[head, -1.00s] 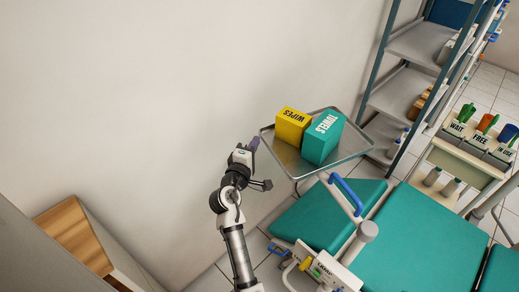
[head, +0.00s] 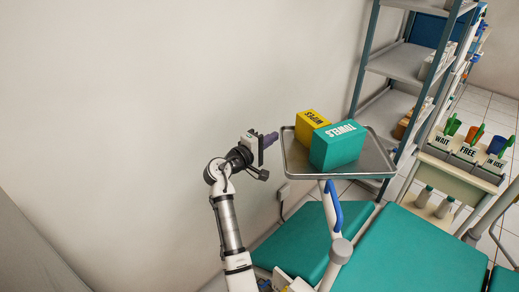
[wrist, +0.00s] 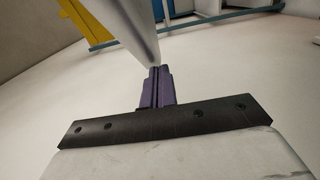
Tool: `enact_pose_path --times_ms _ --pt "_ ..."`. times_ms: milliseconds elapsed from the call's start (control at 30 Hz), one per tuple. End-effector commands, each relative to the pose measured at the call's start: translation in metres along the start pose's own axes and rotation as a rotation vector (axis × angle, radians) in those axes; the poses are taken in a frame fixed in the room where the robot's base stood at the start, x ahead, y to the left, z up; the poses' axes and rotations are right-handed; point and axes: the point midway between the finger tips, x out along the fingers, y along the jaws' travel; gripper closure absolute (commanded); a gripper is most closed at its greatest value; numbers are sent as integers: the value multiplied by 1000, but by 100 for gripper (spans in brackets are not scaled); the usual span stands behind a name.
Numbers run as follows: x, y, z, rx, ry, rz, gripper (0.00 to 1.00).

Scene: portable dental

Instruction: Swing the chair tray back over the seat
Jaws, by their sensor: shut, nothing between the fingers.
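The metal chair tray (head: 367,160) is at the centre of the head view, near the wall and beyond the teal chair (head: 430,250). It carries a yellow WIPES box and a teal TOWELS box. A blue handle (head: 335,205) stands on the tray's arm below it. My gripper (head: 272,138) is shut and empty, its purple fingers pointing right, just left of the tray's left rim. In the wrist view the shut fingers (wrist: 156,88) show close to a pale tray edge (wrist: 122,28); I cannot tell whether they touch.
The wall (head: 130,100) runs close on the left, behind my arm. A metal shelf rack (head: 405,62) stands behind the tray at right. A stand with cups marked WAIT, FREE and IN USE (head: 457,175) is at the far right.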

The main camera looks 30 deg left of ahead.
Motion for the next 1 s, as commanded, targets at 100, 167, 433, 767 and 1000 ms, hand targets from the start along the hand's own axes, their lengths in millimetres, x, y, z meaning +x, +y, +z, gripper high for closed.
enact_pose_path --times_ms 100,167,433,767,1000 --pt "22 -2 11 1 -62 0 100" --pt "32 -2 17 1 -93 1 100" --pt "75 -2 47 1 -228 1 100" --pt "122 -2 90 0 -393 0 100" --pt "151 -1 126 1 -512 1 100"
